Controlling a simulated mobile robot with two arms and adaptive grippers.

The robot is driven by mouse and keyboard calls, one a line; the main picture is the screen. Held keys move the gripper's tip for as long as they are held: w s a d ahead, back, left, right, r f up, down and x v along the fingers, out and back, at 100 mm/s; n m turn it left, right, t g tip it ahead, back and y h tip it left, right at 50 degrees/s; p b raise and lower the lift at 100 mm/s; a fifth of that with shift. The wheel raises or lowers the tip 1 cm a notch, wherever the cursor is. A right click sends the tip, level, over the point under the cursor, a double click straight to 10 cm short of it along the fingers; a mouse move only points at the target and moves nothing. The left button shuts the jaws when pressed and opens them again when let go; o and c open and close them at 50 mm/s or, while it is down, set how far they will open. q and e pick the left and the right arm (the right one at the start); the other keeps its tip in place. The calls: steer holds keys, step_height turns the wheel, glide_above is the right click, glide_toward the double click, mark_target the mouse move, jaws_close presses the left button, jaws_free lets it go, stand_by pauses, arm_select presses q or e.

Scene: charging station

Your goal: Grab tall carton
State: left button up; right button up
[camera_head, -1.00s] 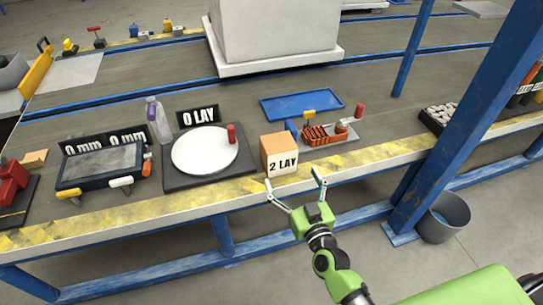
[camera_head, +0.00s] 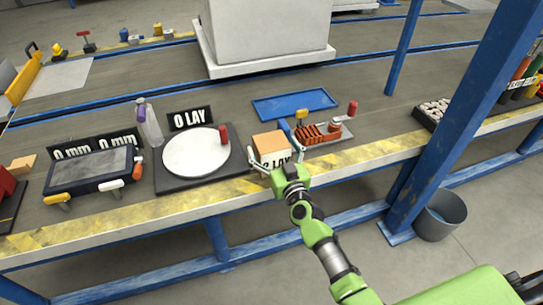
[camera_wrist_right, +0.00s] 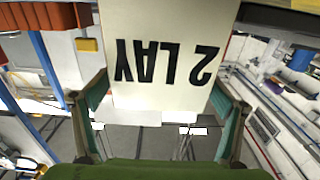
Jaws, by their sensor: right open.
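A box with an orange-tan top and a pale front lettered "LAY" (camera_head: 270,142) stands near the front edge of the workbench; I cannot tell whether it is the tall carton. In the right wrist view its front, lettered "2 LAY" upside down (camera_wrist_right: 163,62), fills the upper middle. My right gripper (camera_head: 276,157) is open in front of the box, its fingers spread toward either side. The gripper hides part of the box's lower front. In the right wrist view the fingers (camera_wrist_right: 163,105) flank the lettered face, with nothing held. My left gripper is not in view.
A round white plate (camera_head: 190,153) on a dark base is left of the box. A blue tray (camera_head: 292,104) and a holder with orange pieces (camera_head: 318,134) are behind and right. A blue post (camera_head: 450,120) rises at right. A large white block (camera_head: 265,35) stands behind.

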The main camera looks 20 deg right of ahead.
steer(key=shift+w, duration=0.65)
steer(key=c, duration=1.4)
steer(key=shift+r, duration=0.1)
steer(key=shift+c, duration=0.5)
steer(key=shift+r, duration=0.2)
